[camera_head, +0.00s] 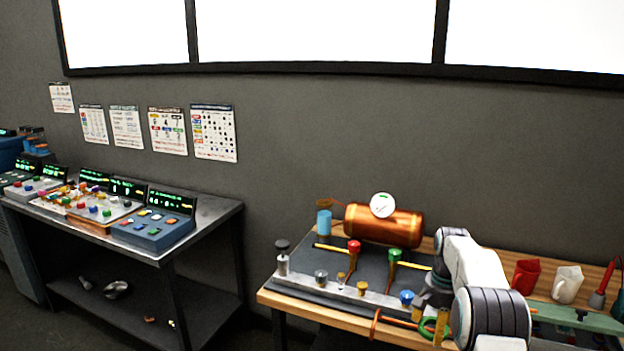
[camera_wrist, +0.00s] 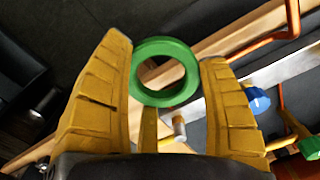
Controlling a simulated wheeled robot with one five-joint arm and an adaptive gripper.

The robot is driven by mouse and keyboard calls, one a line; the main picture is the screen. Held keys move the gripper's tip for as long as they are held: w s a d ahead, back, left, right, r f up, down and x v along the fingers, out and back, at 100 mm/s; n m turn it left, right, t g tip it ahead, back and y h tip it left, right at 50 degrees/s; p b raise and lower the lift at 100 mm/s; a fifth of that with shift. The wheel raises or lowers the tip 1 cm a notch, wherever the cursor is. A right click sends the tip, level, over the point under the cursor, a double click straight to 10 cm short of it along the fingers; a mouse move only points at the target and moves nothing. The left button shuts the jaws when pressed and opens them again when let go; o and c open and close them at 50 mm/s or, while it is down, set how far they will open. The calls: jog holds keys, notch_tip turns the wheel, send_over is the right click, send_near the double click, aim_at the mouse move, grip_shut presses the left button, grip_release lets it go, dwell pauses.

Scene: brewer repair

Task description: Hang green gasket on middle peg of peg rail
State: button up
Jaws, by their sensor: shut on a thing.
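The green gasket (camera_wrist: 141,88) is a thick ring held between the two yellow fingers of my gripper (camera_wrist: 166,60). Its hole faces the wrist camera and looks empty. In the camera_head view, the gasket (camera_head: 424,333) shows beside my gripper (camera_head: 437,322), just off the front edge of the wooden bench, low at the right. My white and grey arm hides part of the bench there. I cannot surely make out the peg rail or its middle peg in either view. A short pale stub (camera_wrist: 179,126) shows below the ring in the wrist view.
On the bench (camera_head: 268,297) stand a copper tank (camera_head: 365,223) with a white gauge (camera_head: 382,205), and a metal strip (camera_head: 330,289) with fittings and red, green and blue knobs. An orange pipe (camera_head: 376,324) is near the gasket.

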aim_at(434, 318)
jog(key=shift+w+d+n, duration=0.2)
jog(key=shift+w+n, duration=0.05)
jog(key=shift+w, duration=0.25)
jog(key=shift+w+d+n, duration=0.15)
jog(key=shift+w+n, duration=0.1)
jog(key=shift+w, duration=0.2)
jog(key=shift+w+d+f+n, duration=0.1)
jog(key=shift+w+n, duration=0.3)
jog(key=shift+w, duration=0.15)
jog(key=shift+w, duration=0.1)
